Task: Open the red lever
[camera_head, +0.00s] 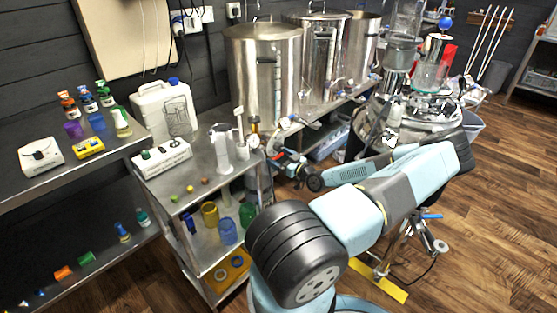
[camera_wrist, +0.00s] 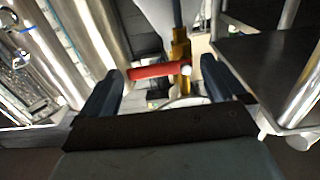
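The red lever (camera_wrist: 150,71) lies across the gap between my fingers in the wrist view, with its right end by a brass valve body (camera_wrist: 181,50). My gripper (camera_wrist: 161,68) is open, with one dark finger on each side of the lever. I cannot tell whether either finger touches it. In the head view my gripper (camera_head: 284,158) is small and partly hidden among the fittings right of the steel cart. A bit of red there (camera_head: 276,148) seems to be the lever.
Steel kettles (camera_head: 262,75) stand behind on a bench. The steel cart (camera_head: 200,185) holding bottles and cups is close on the left. A steel vessel (camera_head: 425,115) stands at the right. The wooden floor (camera_head: 490,200) at right is mostly clear.

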